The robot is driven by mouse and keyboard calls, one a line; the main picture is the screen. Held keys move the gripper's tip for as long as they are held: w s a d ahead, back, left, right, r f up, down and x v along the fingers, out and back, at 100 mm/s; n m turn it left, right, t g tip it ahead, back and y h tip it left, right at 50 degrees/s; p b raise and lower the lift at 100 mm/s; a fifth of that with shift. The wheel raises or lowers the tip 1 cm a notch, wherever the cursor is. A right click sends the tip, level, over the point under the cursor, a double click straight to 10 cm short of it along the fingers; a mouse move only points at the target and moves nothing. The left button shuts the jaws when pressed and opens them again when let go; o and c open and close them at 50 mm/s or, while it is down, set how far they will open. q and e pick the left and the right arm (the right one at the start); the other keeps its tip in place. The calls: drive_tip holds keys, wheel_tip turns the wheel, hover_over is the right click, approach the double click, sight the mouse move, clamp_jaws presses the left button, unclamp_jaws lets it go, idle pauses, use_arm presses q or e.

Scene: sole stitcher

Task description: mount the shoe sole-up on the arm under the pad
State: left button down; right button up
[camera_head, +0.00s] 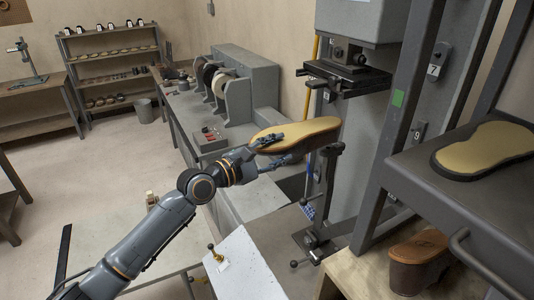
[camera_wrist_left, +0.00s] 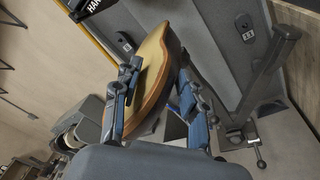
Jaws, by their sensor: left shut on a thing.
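The shoe (camera_head: 305,131) is held sole-up, its tan sole on top and a brown edge below. My left gripper (camera_head: 272,152) is shut on it near its left end. The left wrist view shows the shoe (camera_wrist_left: 153,85) between the two fingers (camera_wrist_left: 160,105). The arm (camera_head: 328,190) is a dark upright post with a short top piece, just below and right of the shoe in the head view. In the left wrist view the arm (camera_wrist_left: 265,80) stands apart, right of the shoe. The pad (camera_head: 345,75) hangs above on the grey machine. My right gripper is not in view.
A rack at right holds a tan sole (camera_head: 490,148) on its shelf (camera_head: 460,200), with a brown shoe (camera_head: 418,262) below. A grey bench machine (camera_head: 245,85) stands behind. A white slanted panel (camera_head: 245,270) with a brass knob is in front.

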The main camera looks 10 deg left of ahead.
sight(300, 142)
use_arm(q)
drive_tip(key=x, duration=0.3)
drive_tip(key=b+x, duration=0.1)
drive_tip(key=x, duration=0.1)
drive_tip(key=shift+s+d, duration=0.3)
drive_tip(key=shift+d, duration=0.1)
drive_tip(key=shift+b+x, duration=0.35)
drive_tip(key=shift+x, duration=0.45)
drive_tip(key=shift+d+f+b, duration=0.25)
drive_tip(key=shift+f+b, duration=0.4)
drive_tip(key=shift+f, duration=0.25)
drive_tip(key=shift+f+b, duration=0.9)
drive_tip(key=shift+f, duration=0.45)
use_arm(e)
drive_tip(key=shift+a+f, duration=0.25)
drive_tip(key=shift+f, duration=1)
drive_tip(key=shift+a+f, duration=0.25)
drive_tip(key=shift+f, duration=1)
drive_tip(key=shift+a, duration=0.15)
use_arm(q)
drive_tip(key=shift+s+r+p, duration=0.1)
drive_tip(key=shift+s+p, duration=0.05)
drive_tip(key=shift+p, duration=0.25)
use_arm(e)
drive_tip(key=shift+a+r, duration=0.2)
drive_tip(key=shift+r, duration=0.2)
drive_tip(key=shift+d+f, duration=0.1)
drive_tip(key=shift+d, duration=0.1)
